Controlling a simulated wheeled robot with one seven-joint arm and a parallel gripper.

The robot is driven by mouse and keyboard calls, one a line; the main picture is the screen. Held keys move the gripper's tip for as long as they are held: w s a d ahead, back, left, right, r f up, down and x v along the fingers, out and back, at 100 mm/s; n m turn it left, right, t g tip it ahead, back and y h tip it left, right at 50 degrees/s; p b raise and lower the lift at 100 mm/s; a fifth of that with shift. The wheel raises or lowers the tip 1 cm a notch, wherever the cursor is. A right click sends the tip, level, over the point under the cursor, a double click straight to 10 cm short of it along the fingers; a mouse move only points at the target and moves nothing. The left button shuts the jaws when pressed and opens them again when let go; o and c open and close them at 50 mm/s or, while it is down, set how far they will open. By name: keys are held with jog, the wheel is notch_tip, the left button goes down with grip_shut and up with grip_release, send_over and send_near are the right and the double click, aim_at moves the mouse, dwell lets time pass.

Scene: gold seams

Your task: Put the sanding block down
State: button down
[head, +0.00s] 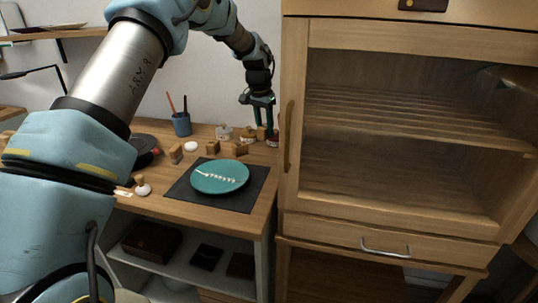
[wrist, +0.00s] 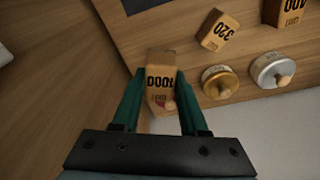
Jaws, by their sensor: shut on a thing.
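My gripper (head: 265,128) is over the back right corner of the wooden desk (head: 160,203), near the cabinet. In the wrist view its two green fingers (wrist: 160,82) are shut on a small wooden sanding block (wrist: 160,60) marked 1000. The block sits between the fingertips with its printed face toward the camera. A small reddish patch shows at its lower end. In the head view the held block is mostly hidden by the fingers. I cannot tell whether it touches the desk.
Other blocks stand nearby, one marked 320 (wrist: 218,31). A gold-lidded jar (wrist: 221,82) and a silver-lidded jar (wrist: 272,71) are to the right in the wrist view. A teal plate (head: 219,177) lies on a dark mat (head: 238,202). The wooden cabinet (head: 297,190) borders the desk.

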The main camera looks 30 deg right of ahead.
aim_at(262, 127)
jog(key=shift+f+p, duration=1.1)
jog(key=shift+f, duration=2.6)
jog(key=shift+f, duration=0.1)
jog(key=shift+c, duration=2.2)
grip_release()
jog(key=r+b, duration=0.1)
jog(key=r, duration=0.3)
jog(key=a+r+b, duration=0.1)
jog(key=r, duration=0.3)
jog(key=r+b, duration=0.1)
jog(key=r, duration=0.3)
jog(key=shift+s+a+r, duration=0.1)
jog(key=shift+s+a, duration=0.25)
jog(key=shift+a, duration=0.05)
